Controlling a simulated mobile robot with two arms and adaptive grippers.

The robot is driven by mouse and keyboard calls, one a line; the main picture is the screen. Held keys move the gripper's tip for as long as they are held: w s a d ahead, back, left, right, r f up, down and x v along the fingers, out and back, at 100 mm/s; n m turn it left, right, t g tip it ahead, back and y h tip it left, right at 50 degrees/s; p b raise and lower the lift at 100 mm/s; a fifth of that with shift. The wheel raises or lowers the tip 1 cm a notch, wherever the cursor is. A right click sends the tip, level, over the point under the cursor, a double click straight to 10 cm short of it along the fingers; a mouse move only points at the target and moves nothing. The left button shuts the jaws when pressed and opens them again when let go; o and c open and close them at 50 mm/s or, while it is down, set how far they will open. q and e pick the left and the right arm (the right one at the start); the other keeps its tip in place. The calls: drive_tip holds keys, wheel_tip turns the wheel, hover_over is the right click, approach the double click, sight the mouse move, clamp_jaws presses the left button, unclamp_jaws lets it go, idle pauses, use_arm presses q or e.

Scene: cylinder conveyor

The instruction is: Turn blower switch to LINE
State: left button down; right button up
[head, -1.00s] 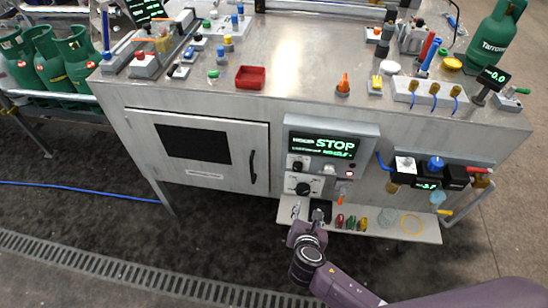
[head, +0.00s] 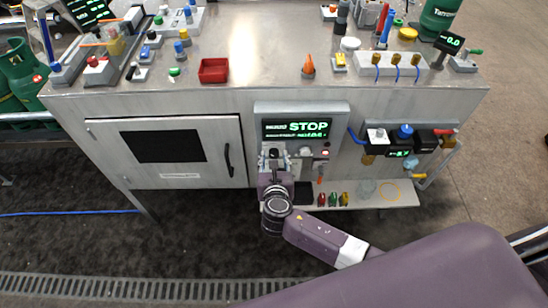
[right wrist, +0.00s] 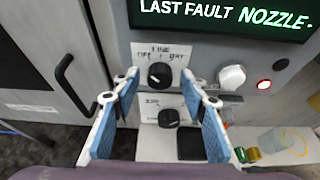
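The control panel (head: 341,111) on the front of the bench has a green-lit display (head: 296,129) reading STOP. In the right wrist view, an upper black rotary knob (right wrist: 160,75) with a white mark sits under a label that seems to read LINE. A lower black knob (right wrist: 169,118) sits beneath it, its label partly legible. My right gripper (head: 273,153) is in front of the panel and covers these knobs in the head view. In the right wrist view its blue-padded fingers (right wrist: 163,98) are apart, either side of the knobs, with nothing held. My left gripper is out of view.
A white knob (right wrist: 231,77) and a lit red lamp (right wrist: 264,84) are right of the knobs. A cabinet door with a black handle (head: 228,160) is at the left. Below, a shelf (head: 401,194) holds several small coloured items. Hoses and valves hang at the right.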

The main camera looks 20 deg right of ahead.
clamp_jaws()
